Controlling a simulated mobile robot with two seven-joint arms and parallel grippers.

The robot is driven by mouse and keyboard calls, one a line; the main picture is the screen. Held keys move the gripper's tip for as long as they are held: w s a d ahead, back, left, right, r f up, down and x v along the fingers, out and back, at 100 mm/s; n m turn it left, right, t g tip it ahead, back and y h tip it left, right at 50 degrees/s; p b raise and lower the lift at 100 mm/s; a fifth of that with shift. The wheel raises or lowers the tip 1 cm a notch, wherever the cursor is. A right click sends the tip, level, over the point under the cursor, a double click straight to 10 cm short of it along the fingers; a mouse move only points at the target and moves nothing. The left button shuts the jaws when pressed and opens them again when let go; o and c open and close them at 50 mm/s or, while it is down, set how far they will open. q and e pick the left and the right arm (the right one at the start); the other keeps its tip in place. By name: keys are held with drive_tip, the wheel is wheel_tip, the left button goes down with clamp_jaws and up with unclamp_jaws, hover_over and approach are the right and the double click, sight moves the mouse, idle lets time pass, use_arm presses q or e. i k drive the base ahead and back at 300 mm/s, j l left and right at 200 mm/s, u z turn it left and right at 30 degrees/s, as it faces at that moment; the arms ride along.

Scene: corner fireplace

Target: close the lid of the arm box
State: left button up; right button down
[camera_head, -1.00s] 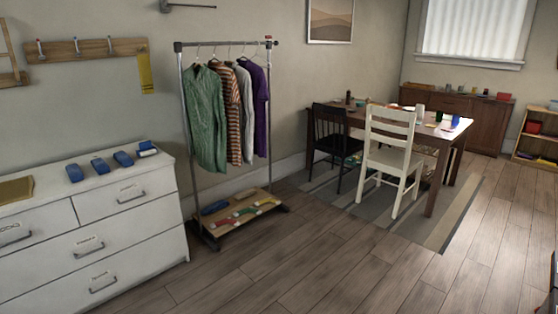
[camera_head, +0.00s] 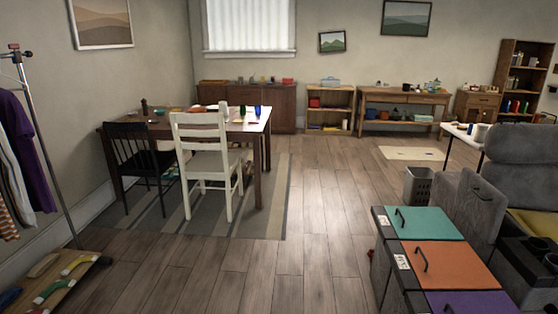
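At the lower right stands a grey sofa or armchair (camera_head: 510,155). At its left side is a grey panel (camera_head: 468,215) that stands upright and looks like a raised arm-box lid, with a small dark fitting on its face. In front of it are chests with flat lids: a teal lid (camera_head: 432,223), an orange lid (camera_head: 455,265) and a purple lid (camera_head: 470,303). The teal and orange lids lie flat and have dark handles. Which of these is the arm box I cannot tell for sure. Neither of my grippers is in view.
Open wooden floor (camera_head: 320,210) lies in the middle. A dining table (camera_head: 258,125) with a white chair (camera_head: 205,165) and a black chair (camera_head: 140,160) stands left on a striped rug (camera_head: 265,215). A clothes rack (camera_head: 45,150) is far left. A grey bin (camera_head: 418,187) stands near the sofa.

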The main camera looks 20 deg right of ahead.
sight(483, 207)
drive_tip(key=i+z, duration=0.15)
drive_tip(key=z, duration=0.25)
drive_tip(key=i+z, duration=0.15)
drive_tip(key=z, duration=0.2)
drive_tip(key=i+j+z, duration=0.15)
drive_tip(key=z, duration=0.25)
drive_tip(key=i+j+z, duration=0.15)
drive_tip(key=z, duration=0.25)
drive_tip(key=i+j+z, duration=0.2)
drive_tip(key=z, duration=0.15)
drive_tip(key=i+j+z, duration=0.3)
drive_tip(key=i+j, duration=0.65)
drive_tip(key=i+j+u, duration=0.1)
drive_tip(key=i+j, duration=1.15)
drive_tip(key=i, duration=0.2)
